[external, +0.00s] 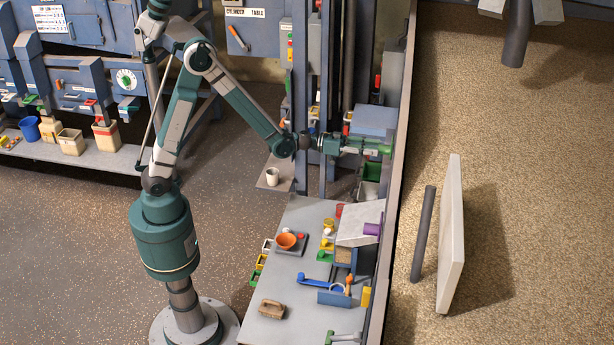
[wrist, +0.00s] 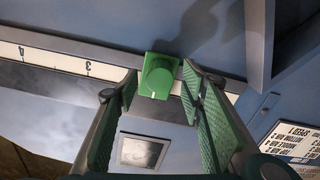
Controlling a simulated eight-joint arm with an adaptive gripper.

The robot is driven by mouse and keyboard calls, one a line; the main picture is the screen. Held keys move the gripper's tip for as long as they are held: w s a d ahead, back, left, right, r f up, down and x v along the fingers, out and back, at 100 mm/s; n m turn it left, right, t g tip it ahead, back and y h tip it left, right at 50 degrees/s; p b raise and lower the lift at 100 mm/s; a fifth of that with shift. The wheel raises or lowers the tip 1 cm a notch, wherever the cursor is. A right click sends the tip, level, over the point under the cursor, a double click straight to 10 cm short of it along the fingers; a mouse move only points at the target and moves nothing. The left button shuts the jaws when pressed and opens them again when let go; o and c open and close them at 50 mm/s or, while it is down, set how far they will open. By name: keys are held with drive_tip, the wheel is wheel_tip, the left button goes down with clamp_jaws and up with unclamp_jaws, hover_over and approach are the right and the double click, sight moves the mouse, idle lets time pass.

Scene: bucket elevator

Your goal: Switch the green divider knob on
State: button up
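My gripper (wrist: 161,92) is open. Its two green padded fingers stand left and right of the knob, with the tips near its sides; I cannot tell whether they touch it. In the external view my gripper (external: 386,149) reaches right, above a green bin (external: 371,171); I cannot make out the knob there.
In the wrist view a blue-grey post (wrist: 259,45) stands close to the right, and a white sign (wrist: 292,140) is below it. In the external view a blue box (external: 375,118) is just behind my gripper. A cluttered grey worktable (external: 305,214) lies in front.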

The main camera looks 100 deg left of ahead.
sight(381, 150)
drive_tip(key=shift+w, duration=2)
drive_tip(key=c, duration=1.2)
drive_tip(key=d+b, duration=0.5)
drive_tip(key=d, duration=1.7)
drive_tip(key=shift+d, duration=0.4)
drive_tip(key=shift+c, duration=0.3)
drive_tip(key=o, duration=1.3)
drive_tip(key=shift+d, duration=0.2)
drive_tip(key=shift+c, duration=0.2)
drive_tip(key=shift+a, duration=0.1)
drive_tip(key=shift+s+a, duration=0.1)
drive_tip(key=shift+s, duration=0.1)
